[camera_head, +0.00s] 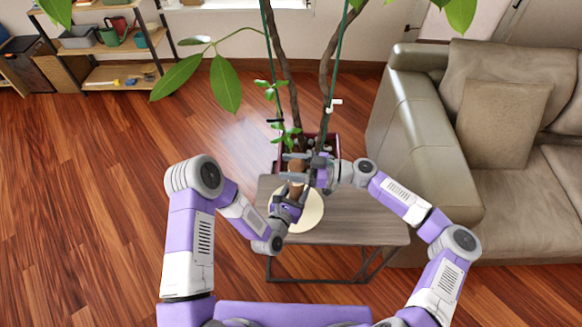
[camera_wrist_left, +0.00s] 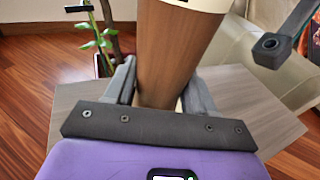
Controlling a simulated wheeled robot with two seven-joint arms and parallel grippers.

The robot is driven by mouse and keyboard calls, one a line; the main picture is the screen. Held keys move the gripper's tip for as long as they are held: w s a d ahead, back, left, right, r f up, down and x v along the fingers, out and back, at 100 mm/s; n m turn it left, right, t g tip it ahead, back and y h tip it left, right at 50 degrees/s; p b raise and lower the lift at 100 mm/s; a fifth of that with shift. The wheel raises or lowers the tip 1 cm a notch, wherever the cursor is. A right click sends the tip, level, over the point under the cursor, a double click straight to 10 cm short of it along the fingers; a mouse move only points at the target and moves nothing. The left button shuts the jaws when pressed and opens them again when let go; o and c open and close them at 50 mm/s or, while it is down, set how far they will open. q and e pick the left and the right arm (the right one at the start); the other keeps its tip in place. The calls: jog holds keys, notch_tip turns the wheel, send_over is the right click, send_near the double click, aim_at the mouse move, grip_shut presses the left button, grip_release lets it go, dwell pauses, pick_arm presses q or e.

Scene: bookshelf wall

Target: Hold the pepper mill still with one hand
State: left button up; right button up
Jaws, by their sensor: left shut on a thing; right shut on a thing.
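The brown wooden pepper mill (camera_head: 296,166) stands roughly upright over a round pale board (camera_head: 311,215) on the small table. It also shows in the left wrist view (camera_wrist_left: 172,50), with a pale band near the top edge. My left gripper (camera_head: 294,191) is shut on the lower body of the mill, and its fingers (camera_wrist_left: 162,85) press on both sides. My right gripper (camera_head: 298,170) comes in from the right and is shut on the mill's upper part. The fingers hide parts of the mill, and its base is hidden.
The small grey-wood table (camera_head: 365,226) is bare on its right side. A potted plant (camera_head: 325,142) stands just behind it, with stems and leaves rising above. A grey-beige sofa (camera_head: 425,120) is at the right. A shelf (camera_head: 125,73) is at the far left.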

jog(key=m+t+h, duration=0.1)
jog(key=m+t, duration=0.1)
jog(key=t, duration=0.1)
jog(key=m+t+h, duration=0.1)
jog(key=m+t, duration=0.2)
jog(key=t, duration=0.1)
jog(key=shift+w+t+h, duration=0.2)
jog(key=shift+t+h, duration=0.1)
jog(key=shift+w+d+m+t+h, duration=0.15)
jog(key=shift+m+t+h, duration=0.9)
jog(key=shift+t, duration=0.15)
jog(key=shift+w+d+m+t+h, duration=0.1)
jog(key=shift+w+m+t+h, duration=0.05)
jog(key=shift+m+t+h, duration=0.95)
jog(key=o, duration=1)
jog(key=shift+d+t, duration=0.1)
jog(key=shift+t, duration=0.2)
jog(key=shift+o, duration=0.2)
jog(key=v, duration=0.7)
jog(key=shift+s+d, duration=0.15)
jog(key=shift+s, duration=0.05)
